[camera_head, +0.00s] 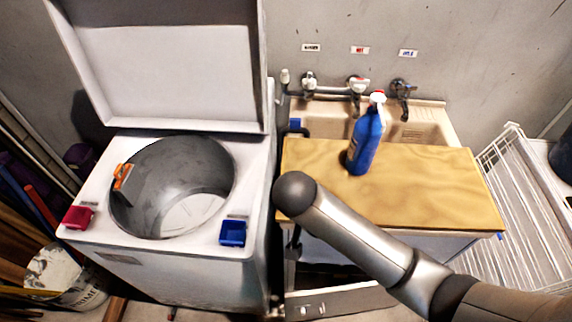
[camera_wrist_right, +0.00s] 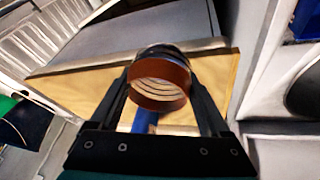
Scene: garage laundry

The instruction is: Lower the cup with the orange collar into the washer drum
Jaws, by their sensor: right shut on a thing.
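The washer (camera_head: 160,262) stands at the left in the head view with its lid up. Its round grey drum (camera_head: 160,190) is open at the top. The cup with the orange collar (camera_wrist_right: 160,92) is in the right wrist view, its ribbed, round opening facing the camera. My right gripper (camera_wrist_right: 160,75) is shut on it, one finger on each side. In the head view my right arm reaches in from the right to the gap beside the washer. The gripper and cup are hidden there. My left gripper is not in view.
A wooden board (camera_head: 430,185) covers part of the sink (camera_head: 430,120), with a blue bottle (camera_head: 365,142) on it. An orange clip (camera_head: 123,176) sits on the drum's rim. Red (camera_head: 78,217) and blue (camera_head: 233,232) boxes sit at the washer's front corners. A wire rack (camera_head: 530,220) stands right.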

